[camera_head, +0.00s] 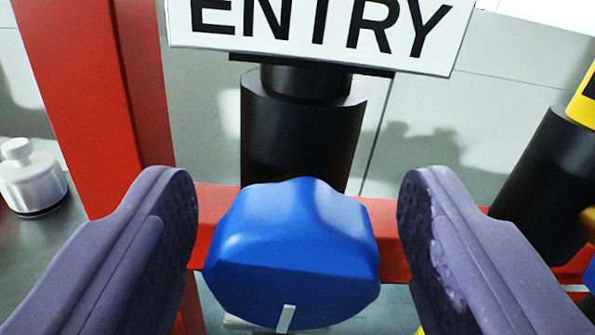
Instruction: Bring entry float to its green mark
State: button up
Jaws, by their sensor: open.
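A white sign reading ENTRY (330,55) hangs at the top of the view, above a black cylinder (300,135). Below the cylinder is a blue lobed knob (292,250) with a short white mark (286,318) at its lower edge. My gripper (298,215) is open, with one purple finger on each side of the blue knob. Gaps show between both fingers and the knob, so neither appears to touch it. No green mark shows in this view.
A red upright (85,90) stands at the left, and a red crossbar (390,235) runs behind the knob. A silver capped part (30,180) is at the far left. Another black cylinder (548,185) with a yellow sign (585,100) is close to the right finger.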

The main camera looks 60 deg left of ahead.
jog(key=c, duration=1.1)
jog(key=shift+o, duration=0.2)
jog(key=shift+r, duration=0.1)
jog(key=shift+p, duration=0.45)
jog(key=m+p, duration=0.1)
jog(key=p, duration=0.1)
jog(key=m+p, duration=0.2)
jog(key=p, duration=0.1)
jog(key=shift+r+m, duration=0.25)
jog(key=shift+m, duration=0.05)
jog(key=m+p, duration=0.4)
jog(key=shift+w+f+p, duration=0.1)
jog(key=shift+f+p, duration=0.1)
jog(key=shift+p, duration=0.15)
jog(key=shift+m, duration=0.3)
jog(key=o, duration=1.1)
jog(key=shift+f, duration=0.1)
jog(key=shift+c, duration=0.2)
